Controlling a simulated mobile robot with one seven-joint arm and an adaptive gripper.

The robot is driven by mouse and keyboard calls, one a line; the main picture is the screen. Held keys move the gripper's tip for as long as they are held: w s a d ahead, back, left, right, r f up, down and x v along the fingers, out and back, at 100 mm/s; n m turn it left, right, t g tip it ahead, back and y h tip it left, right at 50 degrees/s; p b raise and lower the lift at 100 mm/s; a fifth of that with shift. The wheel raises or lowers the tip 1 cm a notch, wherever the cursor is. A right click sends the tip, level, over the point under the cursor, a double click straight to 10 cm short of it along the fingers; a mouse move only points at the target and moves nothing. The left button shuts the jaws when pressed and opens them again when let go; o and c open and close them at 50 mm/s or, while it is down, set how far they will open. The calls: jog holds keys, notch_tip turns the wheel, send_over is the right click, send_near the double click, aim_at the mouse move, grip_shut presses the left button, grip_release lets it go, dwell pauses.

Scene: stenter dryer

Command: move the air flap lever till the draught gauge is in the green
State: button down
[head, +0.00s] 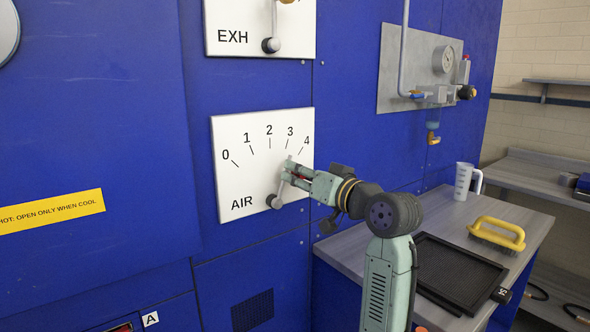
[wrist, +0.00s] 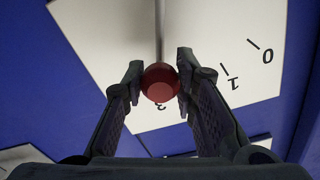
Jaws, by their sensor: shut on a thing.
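The air flap lever (head: 279,190) sits on a white AIR plate (head: 235,180) with a scale from 0 to 4. It points up and slightly right, at about 3. Its red knob (wrist: 160,84) sits between the fingertips of my gripper (head: 290,172) in the wrist view, where my gripper (wrist: 160,80) is shut on it and the 3 shows just beside the knob. In the head view my fingers mostly cover the knob. A small round gauge (head: 445,59) is on a grey panel; its reading and any green band are too small to make out.
An EXH plate (head: 235,20) with its own lever is above. A big round dial (head: 6,32) is cut off at the top left. The bench (head: 440,205) at the right holds a black tray (head: 458,272), a yellow-handled brush (head: 497,233) and a jug (head: 464,182).

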jog(key=c, duration=1.3)
grip_release()
jog(key=v, duration=1.2)
